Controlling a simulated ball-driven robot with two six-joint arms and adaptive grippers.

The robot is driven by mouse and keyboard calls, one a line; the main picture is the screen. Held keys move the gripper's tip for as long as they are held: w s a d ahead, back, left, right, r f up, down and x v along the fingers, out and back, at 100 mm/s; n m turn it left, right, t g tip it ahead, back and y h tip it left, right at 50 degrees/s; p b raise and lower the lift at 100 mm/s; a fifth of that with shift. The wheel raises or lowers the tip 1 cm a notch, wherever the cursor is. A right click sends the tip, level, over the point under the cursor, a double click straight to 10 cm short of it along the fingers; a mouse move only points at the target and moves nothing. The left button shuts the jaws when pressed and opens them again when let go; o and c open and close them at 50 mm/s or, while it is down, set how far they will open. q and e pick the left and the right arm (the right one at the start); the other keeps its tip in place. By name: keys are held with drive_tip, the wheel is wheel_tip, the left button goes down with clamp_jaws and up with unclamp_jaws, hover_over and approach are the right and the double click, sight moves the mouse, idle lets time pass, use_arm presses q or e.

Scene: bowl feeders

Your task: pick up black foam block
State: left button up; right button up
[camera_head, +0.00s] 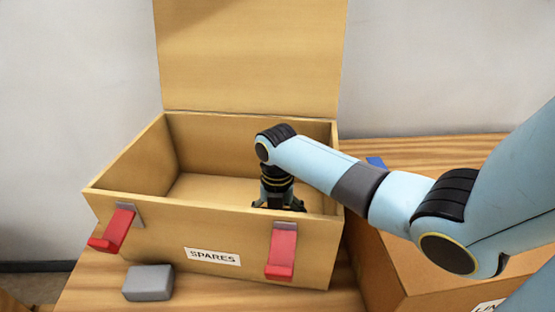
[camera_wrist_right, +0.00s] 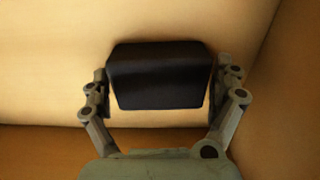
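The black foam block (camera_wrist_right: 158,78) shows in the right wrist view, inside the wooden box labelled SPARES (camera_head: 150,205). My right gripper (camera_wrist_right: 160,80) reaches down into that box, with one finger at each side of the block. The left finger looks close against the block's side and the right finger is at its other side; I cannot tell whether both press on it. In the head view my right gripper (camera_head: 279,203) is partly behind the box's front wall, and the block is hidden there. My left gripper is in neither view.
The SPARES box has its lid (camera_head: 250,55) standing open at the back and red latches (camera_head: 282,252) on its front. A grey block (camera_head: 148,283) lies on the wooden table (camera_head: 430,150) in front. Another wooden box (camera_head: 400,275) stands at right, with a blue thing (camera_head: 375,162) behind it.

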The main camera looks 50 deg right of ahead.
drive_tip(key=c, duration=0.5)
drive_tip(key=shift+r, duration=0.1)
drive_tip(key=shift+c, duration=0.2)
